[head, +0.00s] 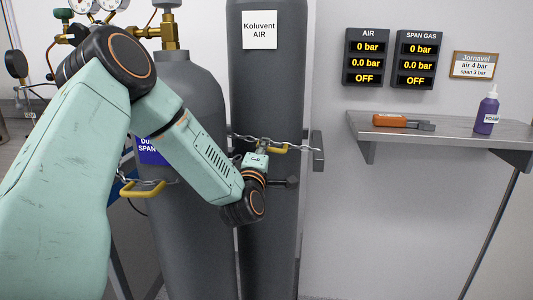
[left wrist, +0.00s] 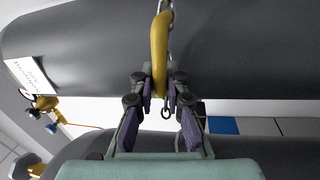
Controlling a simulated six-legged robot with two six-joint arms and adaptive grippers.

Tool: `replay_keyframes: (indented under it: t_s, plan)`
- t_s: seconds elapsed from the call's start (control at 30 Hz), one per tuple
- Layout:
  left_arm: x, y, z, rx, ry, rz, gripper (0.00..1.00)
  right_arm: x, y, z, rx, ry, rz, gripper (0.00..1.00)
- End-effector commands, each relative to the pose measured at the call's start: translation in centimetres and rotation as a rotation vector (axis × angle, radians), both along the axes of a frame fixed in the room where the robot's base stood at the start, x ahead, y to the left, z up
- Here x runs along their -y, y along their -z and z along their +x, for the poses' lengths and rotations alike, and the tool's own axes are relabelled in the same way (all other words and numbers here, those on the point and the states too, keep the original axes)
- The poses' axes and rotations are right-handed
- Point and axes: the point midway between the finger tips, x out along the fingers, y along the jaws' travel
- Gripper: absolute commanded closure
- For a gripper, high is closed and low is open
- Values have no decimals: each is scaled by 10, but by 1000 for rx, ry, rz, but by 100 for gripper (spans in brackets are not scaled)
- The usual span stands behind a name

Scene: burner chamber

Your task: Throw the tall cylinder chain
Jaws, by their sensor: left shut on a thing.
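The tall grey cylinder (head: 272,85) stands upright with a "Koluvent AIR" label. Its chain (head: 300,148) crosses its front, running to a bracket (head: 318,151) on the wall at the right. A yellow clip (head: 276,149) sits on the chain; it also shows in the left wrist view (left wrist: 159,50), with chain links at its far end. My left gripper (head: 262,156) is at the clip in front of the cylinder. In the left wrist view its fingers (left wrist: 162,88) are shut on the clip's near end. A small ring (left wrist: 168,113) hangs beside the fingers. My right gripper is not in view.
A shorter grey cylinder (head: 190,90) with a brass regulator stands at the left, with its own yellow clip (head: 142,188). A wall shelf (head: 450,133) at the right holds an orange tool (head: 400,120) and a purple bottle (head: 487,112). Two displays (head: 368,58) read OFF.

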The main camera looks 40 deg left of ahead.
Motion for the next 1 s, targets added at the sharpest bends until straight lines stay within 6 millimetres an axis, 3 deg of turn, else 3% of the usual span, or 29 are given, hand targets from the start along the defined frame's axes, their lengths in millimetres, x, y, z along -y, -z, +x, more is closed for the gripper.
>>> replay_keyframes:
  t_s: [0.03,0.3,0.93,0.97,1.0]
  plan:
    - [-1,7,0,14,-3,-16,100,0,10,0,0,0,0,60]
    - [-1,16,0,55,-3,-86,100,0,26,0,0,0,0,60]
    - [-1,21,-1,64,-2,-116,100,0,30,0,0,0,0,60]
    - [-1,21,-1,64,-2,-116,85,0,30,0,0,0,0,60]
    - [-1,21,-1,64,-2,-116,81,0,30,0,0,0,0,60]
